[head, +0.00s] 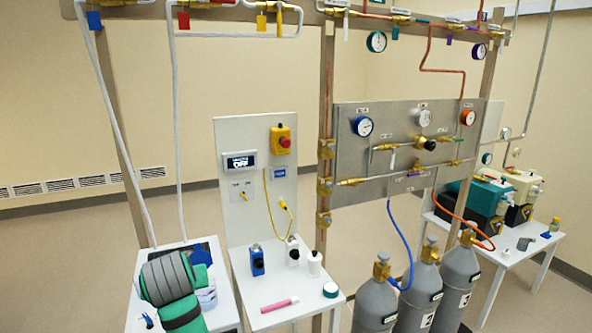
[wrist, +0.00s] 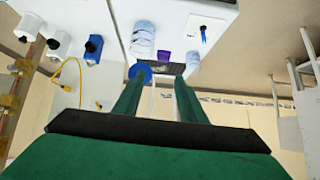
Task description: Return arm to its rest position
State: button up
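My arm (head: 168,285), dark grey and green, shows at the lower left of the head view, over the left white table (head: 218,312). In the wrist view my gripper (wrist: 160,88) has two green fingers standing apart, with a clear gap and nothing held between them. Past the fingertips a blue round thing (wrist: 140,72) and a dark grey piece (wrist: 162,68) show near the table. Whether the fingertips touch either one I cannot tell. In the head view my arm hides much of the left table and the fingertips are not clear.
The middle table holds a blue bottle (head: 257,260), white bottles (head: 292,252) and a pink tube (head: 279,304). Grey gas cylinders (head: 375,303) stand to the right. A white hose (head: 112,120) hangs behind my arm. Pale jars (wrist: 143,42) stand near my gripper.

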jog(key=s+d+f+m+t+y, duration=0.1)
jog(key=s+d+f, duration=0.15)
jog(key=f, duration=0.65)
jog(key=s+d+f, duration=0.1)
jog(key=d+f, duration=0.2)
jog(key=f, duration=0.6)
jog(key=s+d+f+m+t+h, duration=0.1)
jog(key=s+d+f+m+t, duration=0.1)
jog(key=s+d+f, duration=0.85)
jog(key=s+d+f+m+t+h, duration=0.15)
jog(key=s+d, duration=0.25)
jog(key=s, duration=0.5)
jog(key=s+d+f+t+h, duration=0.1)
jog(key=s+d+f, duration=0.15)
jog(key=s, duration=0.65)
jog(key=s+d+r, duration=0.3)
jog(key=s+r, duration=0.1)
jog(key=s, duration=0.3)
jog(key=s+d+r+t+h, duration=0.1)
jog(key=s+d+r, duration=0.2)
jog(key=s, duration=0.4)
jog(key=shift+s+r, duration=0.4)
jog(key=shift+r, duration=0.4)
